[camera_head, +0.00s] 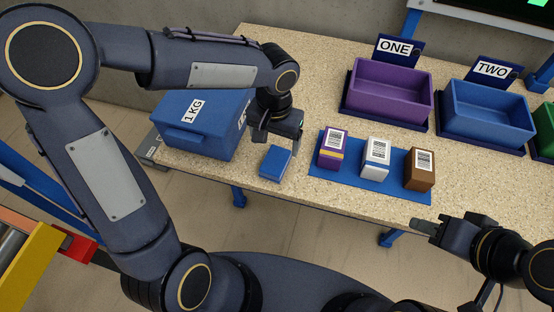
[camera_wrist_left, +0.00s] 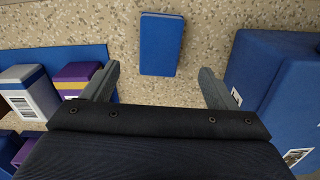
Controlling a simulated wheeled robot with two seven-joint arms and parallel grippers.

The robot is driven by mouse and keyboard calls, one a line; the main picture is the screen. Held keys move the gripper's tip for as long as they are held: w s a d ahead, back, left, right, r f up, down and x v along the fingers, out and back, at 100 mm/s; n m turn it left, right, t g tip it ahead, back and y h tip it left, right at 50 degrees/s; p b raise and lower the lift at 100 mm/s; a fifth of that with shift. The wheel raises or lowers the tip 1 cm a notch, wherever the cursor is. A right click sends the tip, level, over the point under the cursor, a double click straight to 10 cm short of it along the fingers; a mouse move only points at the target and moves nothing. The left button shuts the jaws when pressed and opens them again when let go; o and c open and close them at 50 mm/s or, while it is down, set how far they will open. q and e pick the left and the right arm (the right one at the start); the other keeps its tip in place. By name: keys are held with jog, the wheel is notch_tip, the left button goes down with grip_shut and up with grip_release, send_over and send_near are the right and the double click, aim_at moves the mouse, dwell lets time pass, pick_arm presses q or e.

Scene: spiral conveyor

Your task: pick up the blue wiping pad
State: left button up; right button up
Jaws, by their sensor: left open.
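The blue wiping pad (camera_head: 275,163) lies flat on the speckled table near its front edge, right of the blue 1 KG box. It also shows in the left wrist view (camera_wrist_left: 161,44), top middle, beyond the fingertips and between their lines. My left gripper (camera_head: 276,145) is above the table, just behind the pad in the head view. Its two fingers (camera_wrist_left: 158,82) are spread apart with nothing between them. My right gripper (camera_head: 425,229) is at the lower right, off the table's front edge; its jaw gap is not clear.
The blue 1 KG box (camera_head: 190,142) stands close left of the pad. A blue mat (camera_head: 392,184) with purple, white and brown boxes lies to the right. Purple bin ONE (camera_head: 390,104) and blue bin TWO (camera_head: 487,126) stand behind. Bare table lies behind the mat.

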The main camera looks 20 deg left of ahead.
aim_at(275, 159)
pick_arm(q)
jog(key=shift+w+d+f, duration=0.1)
jog(key=shift+d+f, duration=0.15)
jog(key=shift+f, duration=0.15)
jog(key=f, duration=0.7)
jog(key=shift+s+a+f+p, duration=0.2)
jog(key=shift+p, duration=0.2)
jog(key=c, duration=1.1)
jog(key=shift+o, duration=0.2)
jog(key=shift+r, duration=0.15)
